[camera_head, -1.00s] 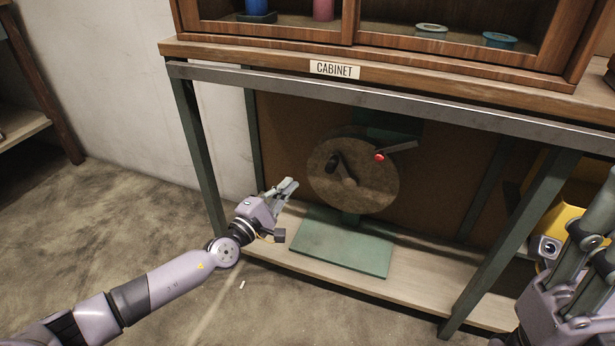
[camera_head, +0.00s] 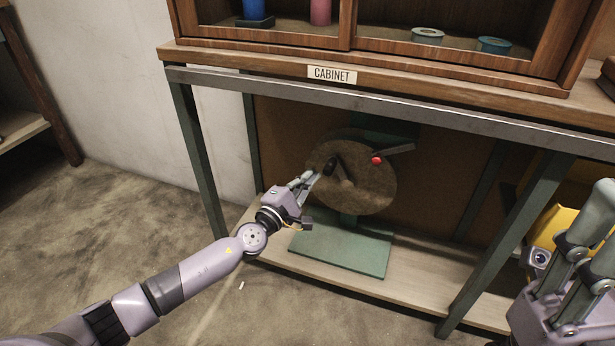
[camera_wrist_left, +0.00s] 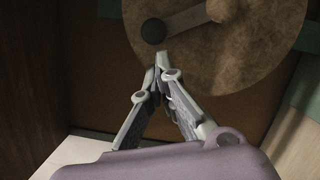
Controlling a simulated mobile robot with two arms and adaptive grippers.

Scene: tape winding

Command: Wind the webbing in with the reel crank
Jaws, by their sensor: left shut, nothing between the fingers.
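The reel (camera_head: 362,192) is a round brown disc on a green stand under the cabinet; it also shows in the left wrist view (camera_wrist_left: 255,55). Its crank (camera_head: 341,174) has a dark knob (camera_head: 331,164) at the upper left end, seen in the left wrist view (camera_wrist_left: 154,31) too. A red-tipped lever (camera_head: 377,160) sits at the disc's upper right. My left gripper (camera_head: 310,177) is shut and empty, at the disc's left edge. In the wrist view its fingertips (camera_wrist_left: 162,62) lie just below the knob, apart from it in the picture. My right gripper (camera_head: 585,240) is at the right edge, its fingertips unclear.
The stand's green base plate (camera_head: 340,248) rests on a low wooden shelf (camera_head: 420,290). Green table legs (camera_head: 199,150) stand left and right (camera_head: 510,240). The metal rail (camera_head: 400,107) runs above. A yellow object (camera_head: 553,225) is behind the right leg.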

